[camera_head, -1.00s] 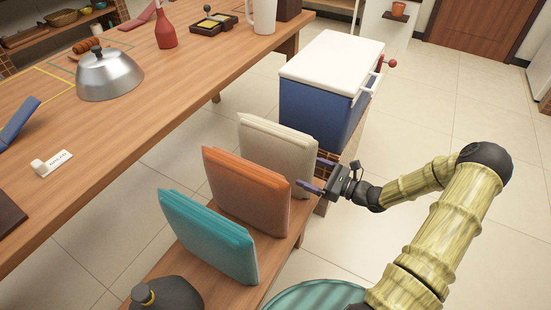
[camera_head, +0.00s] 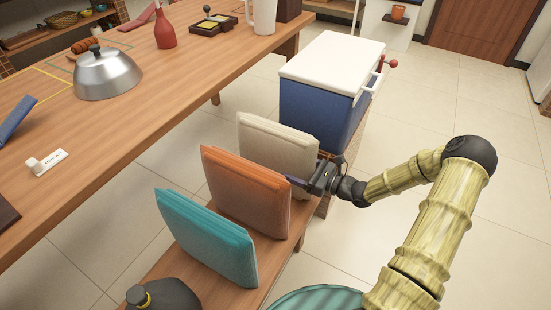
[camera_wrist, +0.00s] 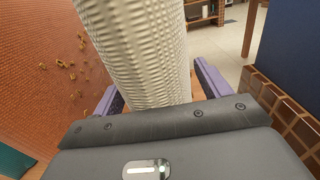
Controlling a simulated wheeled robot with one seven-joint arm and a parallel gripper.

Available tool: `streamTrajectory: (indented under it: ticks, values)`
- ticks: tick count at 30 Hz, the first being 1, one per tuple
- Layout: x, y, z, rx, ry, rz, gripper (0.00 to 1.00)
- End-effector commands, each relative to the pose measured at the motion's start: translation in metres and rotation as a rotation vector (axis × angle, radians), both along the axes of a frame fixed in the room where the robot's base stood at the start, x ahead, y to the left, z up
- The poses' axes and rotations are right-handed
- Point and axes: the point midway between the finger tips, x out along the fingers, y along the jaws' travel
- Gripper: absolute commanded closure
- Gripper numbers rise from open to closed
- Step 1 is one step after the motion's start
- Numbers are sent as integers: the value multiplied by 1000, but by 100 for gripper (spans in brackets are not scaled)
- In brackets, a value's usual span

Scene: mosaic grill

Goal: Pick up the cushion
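Three cushions stand upright in a row on a wooden bench (camera_head: 240,295): a teal cushion (camera_head: 207,237) nearest, an orange cushion (camera_head: 243,192) in the middle, and a cream cushion (camera_head: 270,141) farthest. My gripper (camera_head: 304,178) is at the right edge of the cream cushion. In the wrist view, the cream cushion (camera_wrist: 140,45) stands between the two purple fingers of my gripper (camera_wrist: 158,88), which are open with a gap visible on at least the right side. The orange cushion (camera_wrist: 45,70) is close on the left there. The far finger is hidden in the head view.
A blue cooler with a white lid (camera_head: 318,105) stands just behind the cream cushion. A long wooden table (camera_head: 150,105) runs along the left, with a metal dome (camera_head: 108,76) on it. A dark bottle (camera_head: 165,296) is at the bench's near end. Floor at right is clear.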

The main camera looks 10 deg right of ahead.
Motion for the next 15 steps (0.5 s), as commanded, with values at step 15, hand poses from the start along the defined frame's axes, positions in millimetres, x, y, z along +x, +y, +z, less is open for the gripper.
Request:
streamTrajectory:
  ticks: [15]
  values:
    - [0, 0, 5, 1, -2, 0, 66]
